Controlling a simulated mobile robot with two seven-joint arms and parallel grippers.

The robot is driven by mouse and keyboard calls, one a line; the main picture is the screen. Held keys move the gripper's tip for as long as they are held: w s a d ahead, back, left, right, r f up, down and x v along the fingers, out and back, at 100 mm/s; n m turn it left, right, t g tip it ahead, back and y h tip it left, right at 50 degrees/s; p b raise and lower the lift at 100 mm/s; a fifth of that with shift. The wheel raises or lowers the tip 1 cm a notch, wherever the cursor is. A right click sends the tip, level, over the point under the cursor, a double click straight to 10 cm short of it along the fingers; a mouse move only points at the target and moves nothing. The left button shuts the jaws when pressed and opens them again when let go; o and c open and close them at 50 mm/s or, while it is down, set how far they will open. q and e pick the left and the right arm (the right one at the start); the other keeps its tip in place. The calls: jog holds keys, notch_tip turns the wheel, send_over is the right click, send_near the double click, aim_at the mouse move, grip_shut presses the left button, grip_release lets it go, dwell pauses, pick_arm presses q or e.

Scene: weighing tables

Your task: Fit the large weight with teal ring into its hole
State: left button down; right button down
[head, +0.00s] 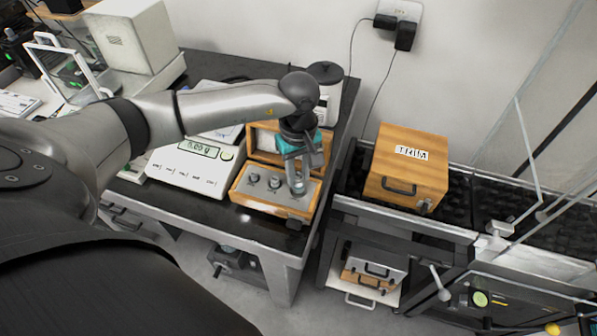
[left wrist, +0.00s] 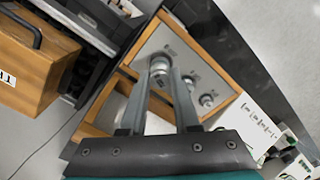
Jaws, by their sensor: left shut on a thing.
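The open wooden weight box (head: 262,208) sits on the dark table, with a grey panel inside. My left gripper (head: 297,186) comes down over the right end of the panel. In the left wrist view its fingers (left wrist: 161,82) are closed around a metallic weight (left wrist: 159,65). The weight is at or just above the panel; I cannot tell whether it is in a hole. Its teal ring cannot be made out. Two smaller weights stand in the panel, a middle one (head: 274,182) and a left one (head: 254,178). My right gripper is out of view.
A digital scale (head: 190,170) stands left of the box. A lidded container (head: 326,85) stands behind my arm. A wooden case (head: 405,168) sits on the dark rack to the right. The table's front edge is close to the box.

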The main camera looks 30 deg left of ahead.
pick_arm(q)
jog(key=shift+f, duration=0.15)
dwell(0.3)
jog(key=shift+f+b, duration=1.35)
jog(key=shift+b, duration=0.05)
jog(key=c, duration=0.6)
grip_release()
jog(key=shift+o, duration=0.2)
notch_tip(320, 180, up, 15)
jog(key=p, duration=0.1)
jog(key=shift+r, duration=0.15)
